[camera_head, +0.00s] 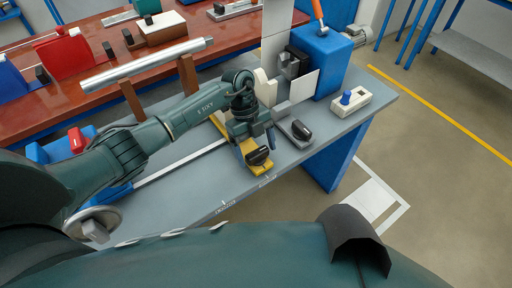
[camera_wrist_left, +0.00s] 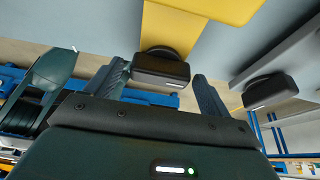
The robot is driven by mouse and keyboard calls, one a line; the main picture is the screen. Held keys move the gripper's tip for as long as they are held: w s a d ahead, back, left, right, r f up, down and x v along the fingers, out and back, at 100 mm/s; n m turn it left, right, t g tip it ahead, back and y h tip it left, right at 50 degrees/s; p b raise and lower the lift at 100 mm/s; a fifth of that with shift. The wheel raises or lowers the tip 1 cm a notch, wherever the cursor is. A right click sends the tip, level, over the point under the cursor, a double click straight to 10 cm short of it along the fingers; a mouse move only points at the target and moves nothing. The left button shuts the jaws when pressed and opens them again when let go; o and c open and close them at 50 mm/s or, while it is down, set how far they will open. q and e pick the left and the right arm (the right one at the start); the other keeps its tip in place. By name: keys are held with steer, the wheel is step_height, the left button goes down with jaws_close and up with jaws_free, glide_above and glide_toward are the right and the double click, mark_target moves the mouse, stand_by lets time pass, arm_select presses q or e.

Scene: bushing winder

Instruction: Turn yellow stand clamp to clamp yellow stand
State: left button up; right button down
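The yellow stand (camera_head: 250,149) is on the grey bench top, largely hidden under my left arm in the head view. Its clamp is a black knob (camera_head: 258,158) at the stand's near end. In the left wrist view, the yellow stand (camera_wrist_left: 195,12) runs across the top and the black knob (camera_wrist_left: 161,71) sits below it. My left gripper (camera_head: 257,142) is over the near end of the stand, with its fingers apart on either side of the knob. The left finger looks close to the knob; I cannot tell whether it touches. My right gripper is in neither view.
A grey stand with another black knob (camera_head: 301,130) is just right of the yellow one. A blue machine housing (camera_head: 322,62) rises behind it. A white box with a blue button (camera_head: 349,101) is at the right. A red-brown bench (camera_head: 60,118) lies behind.

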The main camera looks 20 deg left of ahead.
arm_select(q)
steer(key=c, duration=0.9)
steer(key=shift+o, duration=0.2)
